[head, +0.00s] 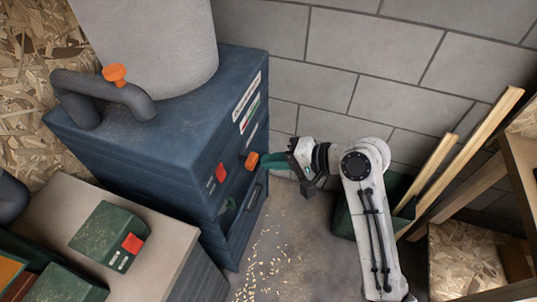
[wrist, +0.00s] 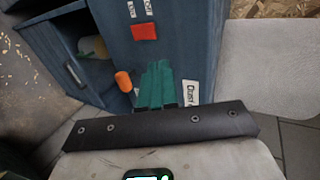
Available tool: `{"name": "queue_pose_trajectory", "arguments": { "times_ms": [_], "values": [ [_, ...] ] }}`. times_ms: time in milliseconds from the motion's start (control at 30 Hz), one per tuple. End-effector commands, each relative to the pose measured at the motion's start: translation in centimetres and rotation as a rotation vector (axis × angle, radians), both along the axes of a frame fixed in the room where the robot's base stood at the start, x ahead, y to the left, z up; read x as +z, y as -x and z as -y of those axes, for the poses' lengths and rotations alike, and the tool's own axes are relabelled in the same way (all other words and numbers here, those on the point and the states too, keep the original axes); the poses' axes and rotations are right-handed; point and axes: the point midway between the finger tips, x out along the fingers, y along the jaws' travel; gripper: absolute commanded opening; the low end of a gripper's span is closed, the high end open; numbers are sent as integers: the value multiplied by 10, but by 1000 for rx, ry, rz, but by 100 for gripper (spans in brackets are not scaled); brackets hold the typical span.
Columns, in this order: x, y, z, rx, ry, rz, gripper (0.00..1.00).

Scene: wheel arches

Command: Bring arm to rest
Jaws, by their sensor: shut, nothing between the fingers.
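My white arm (head: 369,220) stands folded in front of the grey block wall, its wrist bent toward the blue cabinet. My gripper (head: 268,160) has green fingers, shut and empty. They point at the cabinet's front, close beside an orange knob (head: 251,160); I cannot tell whether they touch it. In the wrist view the shut fingers (wrist: 157,72) point at the blue cabinet face (wrist: 185,45), with the orange knob (wrist: 123,81) just to their left.
The blue cabinet (head: 150,165) carries a grey drum (head: 150,40) and has an open lower compartment (wrist: 92,47). A dark green bin (head: 344,215) with wooden planks (head: 462,160) stands behind my arm. A wooden shelf (head: 520,170) is at right. Wood chips litter the floor (head: 285,265).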

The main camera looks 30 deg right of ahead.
Motion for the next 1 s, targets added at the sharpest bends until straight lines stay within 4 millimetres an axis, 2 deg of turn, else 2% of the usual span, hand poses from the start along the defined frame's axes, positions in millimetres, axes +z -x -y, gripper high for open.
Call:
{"name": "queue_pose_trajectory", "arguments": {
  "times_ms": [267, 367, 467, 600, 700, 833, 900, 1000],
  "values": [
    [-2, 1, 0, 3, 9, -3, 0],
    [-20, 14, -1, 29, 85, -32, 0],
    [-57, 44, -1, 100, 259, -96, 0],
    [-111, 112, 6, 290, 579, -225, 0],
    [-136, 163, 15, 452, 778, -318, 0],
    [-149, 212, 26, 632, 949, -413, 0],
    [-151, 228, 30, 694, 1001, -443, 0],
    [-152, 240, 33, 741, 1038, -466, 0]
  ]
}}
